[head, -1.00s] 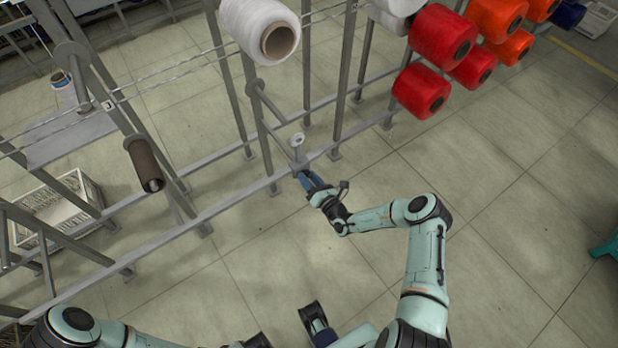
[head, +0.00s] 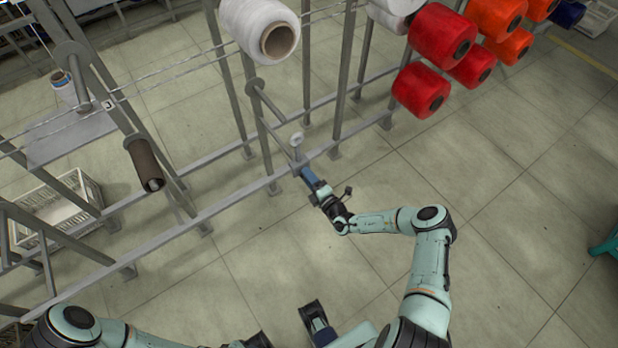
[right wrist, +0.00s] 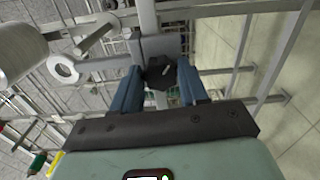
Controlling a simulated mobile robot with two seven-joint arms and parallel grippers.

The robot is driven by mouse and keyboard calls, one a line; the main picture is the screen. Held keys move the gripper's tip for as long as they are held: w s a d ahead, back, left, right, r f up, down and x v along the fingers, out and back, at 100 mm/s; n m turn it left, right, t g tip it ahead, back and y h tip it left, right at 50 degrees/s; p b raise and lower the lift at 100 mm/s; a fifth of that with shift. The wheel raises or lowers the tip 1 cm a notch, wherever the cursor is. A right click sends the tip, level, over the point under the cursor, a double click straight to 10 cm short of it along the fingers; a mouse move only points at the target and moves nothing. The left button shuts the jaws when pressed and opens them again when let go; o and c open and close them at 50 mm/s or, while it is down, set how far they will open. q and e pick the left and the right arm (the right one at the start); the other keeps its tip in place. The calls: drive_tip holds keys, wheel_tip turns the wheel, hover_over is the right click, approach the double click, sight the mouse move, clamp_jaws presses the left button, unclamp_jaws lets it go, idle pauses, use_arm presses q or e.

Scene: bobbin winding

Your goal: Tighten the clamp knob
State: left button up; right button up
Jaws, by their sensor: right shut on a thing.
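The clamp knob (right wrist: 160,72) is dark and lobed, and it sits on the front of a grey clamp block (right wrist: 158,46) in the right wrist view. My right gripper (right wrist: 157,88) has its two blue fingers on either side of the knob and is shut on it. In the head view, my right gripper (head: 306,174) reaches the clamp on the rack's lower rail, and the knob is hidden there.
A large white bobbin (head: 258,30) hangs above the clamp. Red bobbins (head: 420,90) and orange ones hang at upper right. A brown empty tube (head: 146,165) is on the rack's left. A white crate (head: 57,210) stands behind the rack.

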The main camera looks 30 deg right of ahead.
drive_tip(key=m+b, duration=0.1)
drive_tip(key=m, duration=0.9)
drive_tip(key=shift+f+m+b, duration=0.1)
drive_tip(key=shift+m+b, duration=0.2)
drive_tip(key=shift+m, duration=0.3)
drive_tip(key=o, duration=1.1)
drive_tip(key=shift+c, duration=0.2)
drive_tip(key=s+d+p, duration=0.1)
drive_tip(key=s, duration=1.2)
drive_tip(key=shift+s, duration=0.2)
drive_tip(key=shift+a, duration=0.1)
